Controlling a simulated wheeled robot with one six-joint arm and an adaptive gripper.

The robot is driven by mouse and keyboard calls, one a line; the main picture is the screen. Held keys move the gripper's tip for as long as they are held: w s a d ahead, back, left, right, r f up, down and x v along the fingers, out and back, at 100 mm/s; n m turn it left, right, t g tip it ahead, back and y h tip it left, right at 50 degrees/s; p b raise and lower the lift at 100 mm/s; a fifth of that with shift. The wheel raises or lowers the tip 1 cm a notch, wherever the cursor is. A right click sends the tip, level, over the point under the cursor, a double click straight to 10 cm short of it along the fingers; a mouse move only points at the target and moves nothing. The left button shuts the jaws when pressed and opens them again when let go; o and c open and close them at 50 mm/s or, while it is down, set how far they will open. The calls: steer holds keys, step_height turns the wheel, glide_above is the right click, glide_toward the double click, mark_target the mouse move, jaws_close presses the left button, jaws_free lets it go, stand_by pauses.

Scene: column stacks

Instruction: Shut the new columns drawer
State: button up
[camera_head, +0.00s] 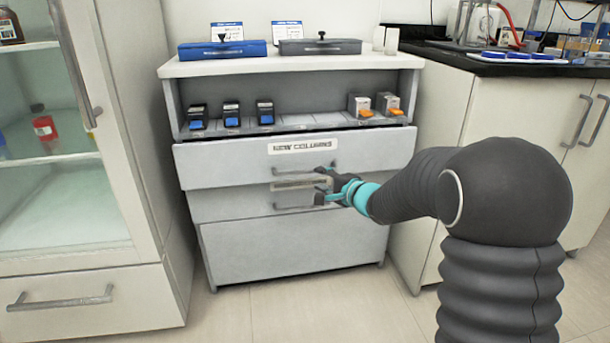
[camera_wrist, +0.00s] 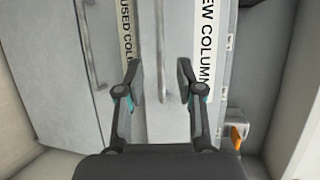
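The new columns drawer (camera_head: 230,165) is the upper drawer of the grey cabinet and carries a "NEW COLUMNS" label. Its front stands out past the drawer below, with a dark gap along its top edge, so it is partly open. Its bar handle (camera_wrist: 163,45) shows between my finger tips in the wrist view. My gripper (camera_head: 322,185) is open and empty in front of the drawer front, near the handle's right end; the wrist view also shows its spread fingers (camera_wrist: 159,76). I cannot tell whether a finger touches the handle or drawer.
The used columns drawer (camera_head: 225,206) sits right below, with its own handle (camera_wrist: 88,45). Several column boxes (camera_head: 231,114) stand on the shelf above. A glass-door cabinet (camera_head: 150,110) is at left and a dark-topped counter (camera_head: 480,67) at right. Floor in front is clear.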

mark_target(306, 172)
steer(key=b+x, duration=0.1)
steer(key=x, duration=0.7)
steer(key=shift+w+a, duration=0.2)
steer(key=shift+w, duration=0.1)
jaws_close()
